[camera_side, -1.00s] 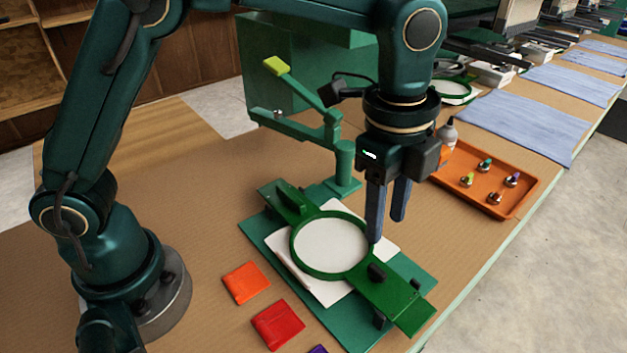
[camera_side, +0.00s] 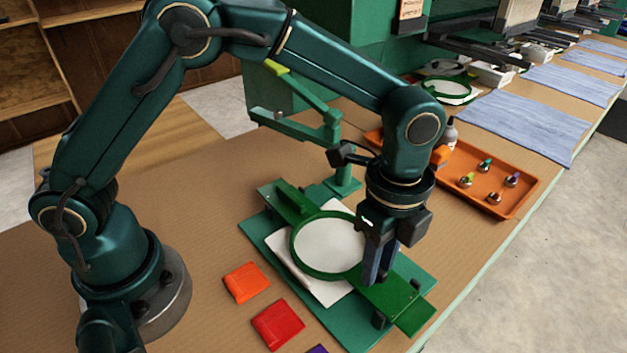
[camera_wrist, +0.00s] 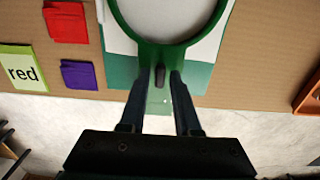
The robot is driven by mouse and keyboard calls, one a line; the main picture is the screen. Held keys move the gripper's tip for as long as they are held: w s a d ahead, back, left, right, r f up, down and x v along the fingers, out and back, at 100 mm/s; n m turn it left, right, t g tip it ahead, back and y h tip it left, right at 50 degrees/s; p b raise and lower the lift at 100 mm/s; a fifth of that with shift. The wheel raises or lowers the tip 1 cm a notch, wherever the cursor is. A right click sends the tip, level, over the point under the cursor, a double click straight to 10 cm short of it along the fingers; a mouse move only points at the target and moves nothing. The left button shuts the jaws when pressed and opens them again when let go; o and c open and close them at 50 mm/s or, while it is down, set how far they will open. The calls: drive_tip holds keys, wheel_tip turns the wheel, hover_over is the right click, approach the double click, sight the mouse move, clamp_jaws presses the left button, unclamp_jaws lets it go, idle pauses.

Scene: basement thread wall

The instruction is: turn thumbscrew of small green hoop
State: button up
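A green hoop (camera_side: 303,268) holds white fabric (camera_side: 328,245) taut on a green board (camera_side: 268,240). In the wrist view the hoop (camera_wrist: 150,50) is at the top, and its dark thumbscrew (camera_wrist: 160,77) stands on the near side. My gripper (camera_wrist: 163,72) points down with one finger on either side of the thumbscrew. The fingers are apart, with a gap showing beside the screw, so they look open. In the side view my gripper (camera_side: 377,277) is low over the hoop's front-right end and hides the thumbscrew.
Orange (camera_side: 246,282) and red (camera_side: 278,324) squares lie left of the board. A green post with a lever arm (camera_side: 343,170) stands behind the hoop. An orange tray (camera_side: 520,195) with several bobbins is at the back right. Another green hoop (camera_side: 447,88) lies farther back.

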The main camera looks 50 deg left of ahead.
clamp_jaws()
